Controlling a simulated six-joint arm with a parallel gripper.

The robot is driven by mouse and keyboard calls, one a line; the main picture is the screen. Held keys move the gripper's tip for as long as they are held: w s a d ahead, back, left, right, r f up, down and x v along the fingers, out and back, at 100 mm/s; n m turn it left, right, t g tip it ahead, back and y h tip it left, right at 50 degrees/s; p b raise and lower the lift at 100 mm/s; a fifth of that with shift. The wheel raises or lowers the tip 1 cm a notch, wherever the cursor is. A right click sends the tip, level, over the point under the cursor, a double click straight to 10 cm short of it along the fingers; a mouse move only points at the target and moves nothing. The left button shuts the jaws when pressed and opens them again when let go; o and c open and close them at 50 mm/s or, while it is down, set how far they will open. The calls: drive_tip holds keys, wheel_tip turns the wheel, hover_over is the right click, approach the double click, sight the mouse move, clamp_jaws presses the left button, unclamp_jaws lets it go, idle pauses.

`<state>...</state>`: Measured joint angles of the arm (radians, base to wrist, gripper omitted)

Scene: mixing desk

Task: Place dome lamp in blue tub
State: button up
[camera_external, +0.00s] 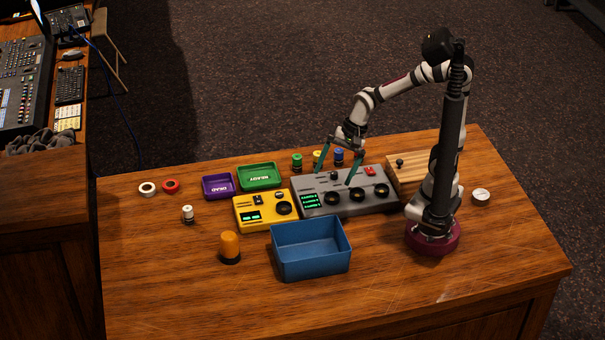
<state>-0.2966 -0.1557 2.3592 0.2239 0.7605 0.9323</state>
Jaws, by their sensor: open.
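The dome lamp (230,247) has an orange dome on a dark base and stands upright on the wooden desk, left of the blue tub. The blue tub (312,265) is an open rectangular box at the front middle of the desk; the part of its inside that shows looks empty. My gripper (335,172) has its teal fingers spread apart and pointing down over the grey control box. It is behind and to the right of the tub, well away from the dome lamp. Nothing shows between the fingers.
A yellow box (264,210) and a grey control box (345,195) with knobs stand behind the tub. Purple (218,187) and green (260,177) trays lie further back. A small white-topped cylinder (187,214) stands behind the lamp. The desk's front left is clear.

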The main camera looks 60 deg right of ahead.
drive_tip(key=w+a+f+m+t+y, duration=0.1)
drive_tip(key=w+a+f+m, duration=0.1)
drive_tip(key=w+a+m, duration=0.4)
drive_tip(key=w+a+f+m+t, duration=0.2)
drive_tip(key=w+a+m, duration=0.1)
drive_tip(key=a, duration=0.4)
drive_tip(key=m+t, duration=0.2)
drive_tip(key=m, duration=0.6)
approach(237, 239)
drive_tip(key=x, duration=0.9)
drive_tip(key=shift+w+a+f, duration=0.1)
drive_tip(key=shift+w+a, duration=0.1)
drive_tip(key=x, duration=0.6)
drive_tip(key=shift+w+d, duration=0.2)
drive_tip(key=shift+w, duration=0.15)
clamp_jaws()
